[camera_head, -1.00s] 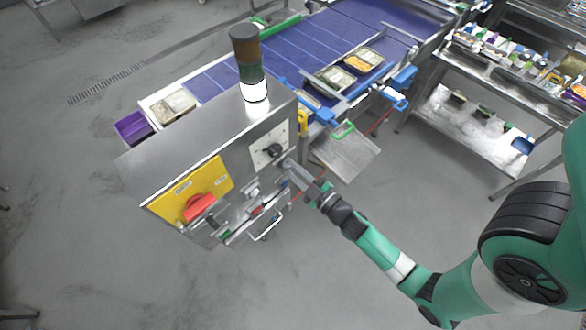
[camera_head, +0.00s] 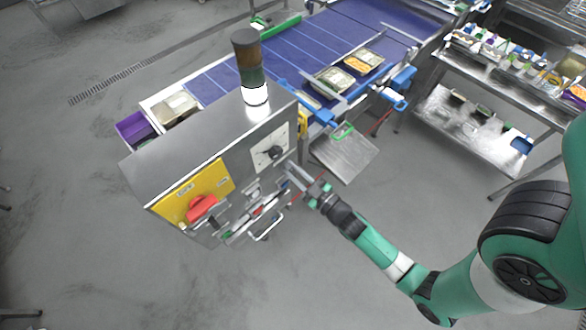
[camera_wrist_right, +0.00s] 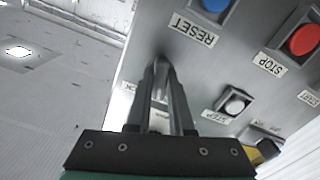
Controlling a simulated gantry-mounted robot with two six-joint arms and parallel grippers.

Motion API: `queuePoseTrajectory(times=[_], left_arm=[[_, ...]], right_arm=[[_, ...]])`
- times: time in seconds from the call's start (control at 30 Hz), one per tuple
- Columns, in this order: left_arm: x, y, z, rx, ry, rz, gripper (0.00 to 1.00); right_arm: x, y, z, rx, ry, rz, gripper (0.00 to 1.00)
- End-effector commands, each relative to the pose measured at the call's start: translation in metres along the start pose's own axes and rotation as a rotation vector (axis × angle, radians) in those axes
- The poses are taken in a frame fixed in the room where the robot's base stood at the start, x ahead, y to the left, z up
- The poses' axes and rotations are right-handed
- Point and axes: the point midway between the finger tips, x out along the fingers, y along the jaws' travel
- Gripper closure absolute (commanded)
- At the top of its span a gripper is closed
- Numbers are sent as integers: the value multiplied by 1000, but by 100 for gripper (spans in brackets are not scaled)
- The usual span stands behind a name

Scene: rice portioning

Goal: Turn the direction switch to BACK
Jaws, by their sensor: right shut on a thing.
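My right gripper (camera_head: 291,168) is at the right part of the control panel front (camera_head: 245,185) in the head view. In the right wrist view its two fingers (camera_wrist_right: 159,82) are close together against the grey panel, shut on the direction switch (camera_wrist_right: 160,92), of which only a small pale part shows between them. A label beside the fingers is mostly hidden. Which way the switch points cannot be told. My left gripper is not in view.
Blue RESET (camera_wrist_right: 215,5), red STOP (camera_wrist_right: 304,40) and white STEP (camera_wrist_right: 234,104) buttons sit close to the fingers. The panel also bears a black knob (camera_head: 273,152) and a red switch (camera_head: 201,207). A lamp post (camera_head: 250,65) stands on top; the blue conveyor (camera_head: 300,45) runs behind.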

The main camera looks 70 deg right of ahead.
Motion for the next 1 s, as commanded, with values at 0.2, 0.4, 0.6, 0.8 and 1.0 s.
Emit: queuePoseTrajectory(times=[0.2,0.4,0.6,0.8,1.0], left_arm=[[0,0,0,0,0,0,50],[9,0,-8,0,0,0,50],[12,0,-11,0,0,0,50],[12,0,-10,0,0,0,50],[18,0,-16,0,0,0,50]], right_arm=[[0,0,-1,7,2,0,100],[0,1,-3,162,0,0,100],[0,0,0,275,0,0,100],[0,0,0,279,1,0,100],[0,1,-3,366,1,-1,100]])
